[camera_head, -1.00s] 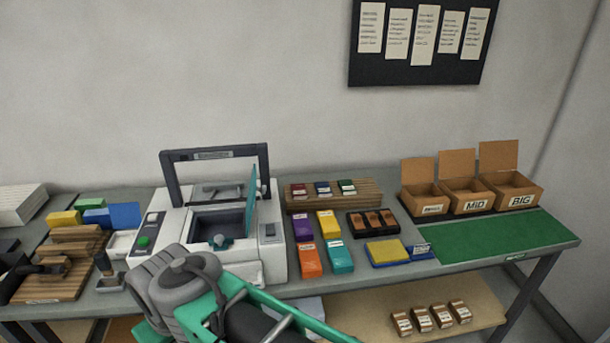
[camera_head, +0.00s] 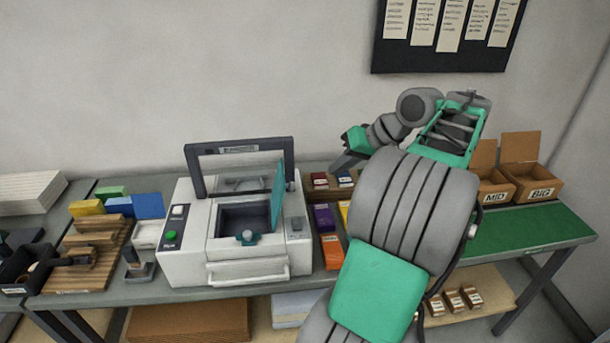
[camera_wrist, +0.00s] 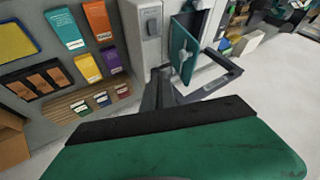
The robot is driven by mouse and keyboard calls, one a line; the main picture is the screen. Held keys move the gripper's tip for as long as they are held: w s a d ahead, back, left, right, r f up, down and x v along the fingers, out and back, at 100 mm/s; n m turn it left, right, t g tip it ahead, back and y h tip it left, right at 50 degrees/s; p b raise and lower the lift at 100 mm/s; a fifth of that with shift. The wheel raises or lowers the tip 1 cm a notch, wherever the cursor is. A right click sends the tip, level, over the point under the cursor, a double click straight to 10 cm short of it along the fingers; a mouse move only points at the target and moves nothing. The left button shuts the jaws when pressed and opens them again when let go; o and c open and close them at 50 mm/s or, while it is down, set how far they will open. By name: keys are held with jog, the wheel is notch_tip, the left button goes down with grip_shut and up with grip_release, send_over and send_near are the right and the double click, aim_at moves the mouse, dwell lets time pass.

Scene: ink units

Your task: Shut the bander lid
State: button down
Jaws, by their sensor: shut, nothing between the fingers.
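The bander (camera_head: 235,235) is a white machine with a dark upright arch (camera_head: 238,148) at its back. Its teal lid (camera_head: 278,197) stands open, nearly upright, at the right side of the dark opening (camera_head: 245,217). In the wrist view the open lid (camera_wrist: 183,48) shows beyond my fingers, with a small latch-like fitting on it. My gripper (camera_head: 338,167) is above the back of the bench, to the right of the lid and apart from it. Its fingers (camera_wrist: 160,74) are shut and empty, pointing towards the bander.
A wooden rack of small boxes (camera_wrist: 90,105) and coloured boxes (camera_wrist: 98,20) lie right of the bander, partly hidden by my arm in the head view. Cardboard boxes (camera_head: 530,188) and a green mat (camera_head: 520,230) are further right. A wooden stand (camera_head: 85,265) is left.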

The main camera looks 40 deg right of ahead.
aim_at(282, 195)
jog(key=w+a+f+b, duration=0.2)
jog(key=w+a+f, duration=0.2)
jog(key=w+f, duration=0.2)
jog(key=shift+w+a, duration=0.35)
jog(key=shift+w, duration=0.15)
dwell(0.3)
